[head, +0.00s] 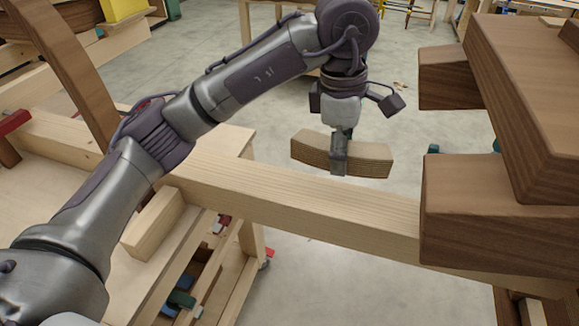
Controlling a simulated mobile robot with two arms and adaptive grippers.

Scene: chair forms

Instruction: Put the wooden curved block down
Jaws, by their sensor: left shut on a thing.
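The wooden curved block (308,149) is a light, layered, gently arched piece in the middle of the head view. My left gripper (339,160) comes down onto it from above and is shut on its middle. The block appears just above or behind a long pale beam (300,192); I cannot tell whether it touches the beam. The gripper's far finger is hidden by the block. My right gripper is not in view.
Dark brown wooden blocks (490,225) stand at the right, over the beam's right end. A pale wooden bench (100,280) with a lower shelf of small coloured items is at the left. A dark curved wooden piece (78,70) rises at upper left. Grey floor lies beyond.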

